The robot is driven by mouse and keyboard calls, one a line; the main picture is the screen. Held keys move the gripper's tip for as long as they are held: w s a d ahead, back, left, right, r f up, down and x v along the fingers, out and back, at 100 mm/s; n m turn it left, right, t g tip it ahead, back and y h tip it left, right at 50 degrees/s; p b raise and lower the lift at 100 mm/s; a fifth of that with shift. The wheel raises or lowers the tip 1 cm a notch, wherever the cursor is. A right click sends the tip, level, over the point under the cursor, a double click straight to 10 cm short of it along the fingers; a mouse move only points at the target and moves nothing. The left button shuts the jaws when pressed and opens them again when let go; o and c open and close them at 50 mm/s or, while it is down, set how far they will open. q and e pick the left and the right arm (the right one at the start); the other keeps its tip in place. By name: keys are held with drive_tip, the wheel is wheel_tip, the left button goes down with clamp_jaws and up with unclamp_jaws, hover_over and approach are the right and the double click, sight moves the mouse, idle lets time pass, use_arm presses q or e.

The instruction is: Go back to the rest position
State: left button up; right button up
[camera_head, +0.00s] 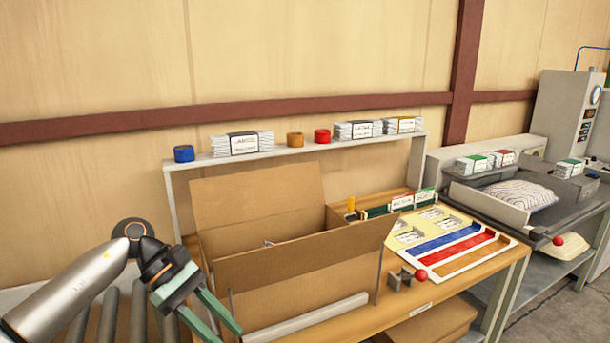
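My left gripper (220,325) comes in from the left at the lower left, with its green fingers spread apart and nothing seen between them. Its tips point down toward the lower edge of the picture, in front of the left end of the open cardboard box (290,265). The lowest part of one finger is cut off by the picture edge. My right gripper is out of view.
The box stands on a wooden workbench (467,292) with raised flaps. A pillow (522,195) lies on the machine at right. Rollers (106,315) are at lower left.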

use_arm(q)
drive_tip(key=s+d+f+n+t+h, duration=0.2)
drive_tip(key=d+n+t+h, duration=0.6)
drive_tip(key=d+n+h, duration=0.75)
drive_tip(key=s+a+f+n+t+y, duration=0.1)
drive_tip(key=a+f+n+t+y, duration=0.6)
drive_tip(key=n, duration=0.7)
drive_tip(key=a+f+n+t+y, duration=0.5)
drive_tip(key=n+y, duration=0.4)
drive_tip(key=n, duration=0.5)
drive_tip(key=s+a+f+n+g+y, duration=0.3)
drive_tip(key=s+f+n, duration=0.3)
drive_tip(key=s+f, duration=0.2)
drive_tip(key=s+a+f+n+g+y, duration=0.3)
drive_tip(key=s+a+f+n+g, duration=0.1)
drive_tip(key=s+f+n, duration=0.3)
wheel_tip(320, 180, down, 3)
drive_tip(key=shift+s+f+g, duration=0.15)
drive_tip(key=shift+s+g, duration=0.15)
drive_tip(key=shift+s, duration=0.85)
drive_tip(key=shift+n, duration=0.25)
drive_tip(key=shift+c, duration=0.2)
